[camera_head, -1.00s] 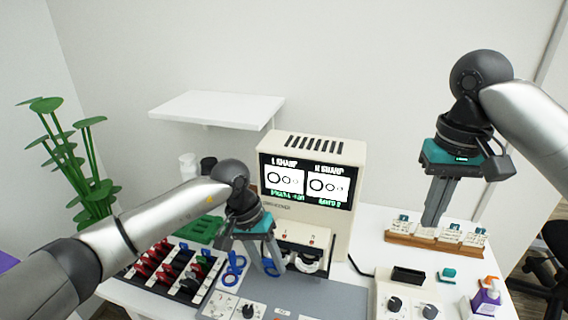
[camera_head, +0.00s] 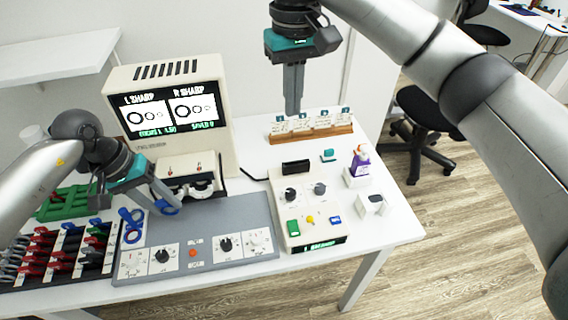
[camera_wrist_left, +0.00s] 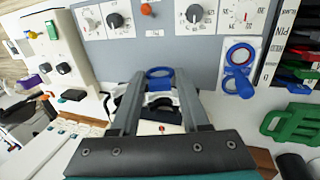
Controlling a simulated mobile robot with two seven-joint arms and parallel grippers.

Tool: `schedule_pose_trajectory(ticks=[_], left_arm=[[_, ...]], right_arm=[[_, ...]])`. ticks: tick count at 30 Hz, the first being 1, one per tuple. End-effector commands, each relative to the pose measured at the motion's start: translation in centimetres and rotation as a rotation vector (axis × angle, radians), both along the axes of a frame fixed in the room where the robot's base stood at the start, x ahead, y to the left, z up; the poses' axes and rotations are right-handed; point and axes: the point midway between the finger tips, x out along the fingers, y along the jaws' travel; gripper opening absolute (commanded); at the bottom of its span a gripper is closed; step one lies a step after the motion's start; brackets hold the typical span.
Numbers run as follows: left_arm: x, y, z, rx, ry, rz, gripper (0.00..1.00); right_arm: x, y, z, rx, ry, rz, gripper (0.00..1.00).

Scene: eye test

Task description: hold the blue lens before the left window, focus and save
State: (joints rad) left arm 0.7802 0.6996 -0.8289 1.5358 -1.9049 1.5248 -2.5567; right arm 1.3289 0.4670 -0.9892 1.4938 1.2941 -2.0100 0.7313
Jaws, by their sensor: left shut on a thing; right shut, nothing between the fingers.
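My left gripper (camera_head: 163,197) is shut on a blue ring-shaped lens (camera_head: 168,207). It holds the lens in front of the lower left front of the beige machine (camera_head: 226,140). In the left wrist view the held lens (camera_wrist_left: 160,71) shows between the fingertips, close to the machine's white and black front opening. The fingers partly hide the left window; I cannot tell whether the lens is centred on it. The machine's screen (camera_head: 170,108) shows L SHARP and R SHARP panels with rings, and small green text below. My right gripper (camera_head: 293,108) is shut and empty near the card rack.
A grey panel (camera_head: 205,215) with dials and a red button (camera_head: 193,253) lies in front. The control box (camera_head: 283,211) has knobs and green, yellow and blue buttons. Other blue rings (camera_head: 132,225) stand beside the lens tray. A wooden card rack (camera_head: 311,133) and purple bottle (camera_head: 360,160) are right.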

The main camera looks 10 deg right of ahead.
Motion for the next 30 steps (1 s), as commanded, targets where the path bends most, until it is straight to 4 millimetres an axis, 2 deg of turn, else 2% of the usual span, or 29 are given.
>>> schedule_pose_trajectory(ticks=[5,18,30], left_arm=[[0.0,0.0,0.0,0.000,0.000,0.000,0.00],[0.0,0.0,0.0,0.000,0.000,0.000,0.00],[0.0,0.0,0.0,0.000,0.000,0.000,0.00]], right_arm=[[-0.1,0.1,-0.9,0.015,-0.006,0.018,0.00],[-1.0,0.3,-8.8,0.161,-0.152,0.202,0.00],[-2.9,-1.6,-13.9,0.195,-0.367,0.349,0.00]])
